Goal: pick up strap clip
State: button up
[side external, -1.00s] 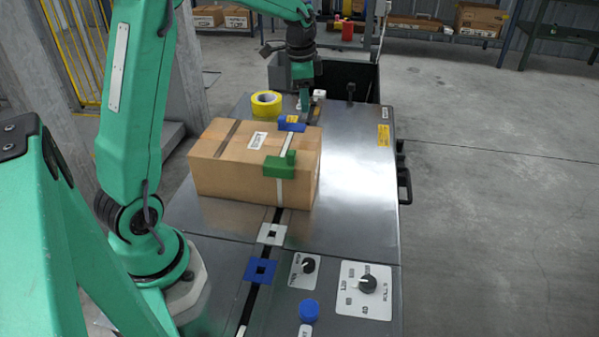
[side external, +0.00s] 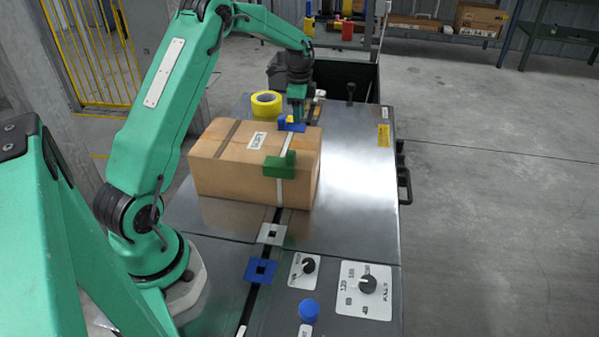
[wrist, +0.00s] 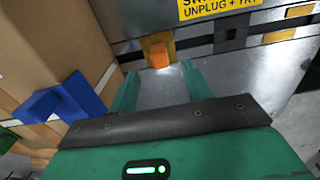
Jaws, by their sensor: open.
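A blue clip (side external: 291,126) sits on the pale strap at the far top edge of the cardboard box (side external: 236,168). A green clip (side external: 280,166) sits on the same strap at the near edge. The frames do not show which one is the strap clip. My gripper (side external: 298,118) is at the far end of the box, close by the blue clip. Contact cannot be told.
A yellow tape roll (side external: 267,104) stands behind the box. An orange block (wrist: 158,51) shows beyond my fingertips in the wrist view. The metal table (side external: 355,190) is clear right of the box. Knobs (side external: 367,284) and a blue button (side external: 309,311) are at the front.

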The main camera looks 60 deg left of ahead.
jog(key=shift+w+d+f, duration=0.1)
jog(key=shift+f, duration=1.7)
jog(key=shift+d+f, duration=0.1)
jog(key=shift+f, duration=1.7)
grip_shut()
jog(key=shift+r, duration=0.15)
notch_tip(320, 180, up, 10)
jog(key=shift+f, duration=0.1)
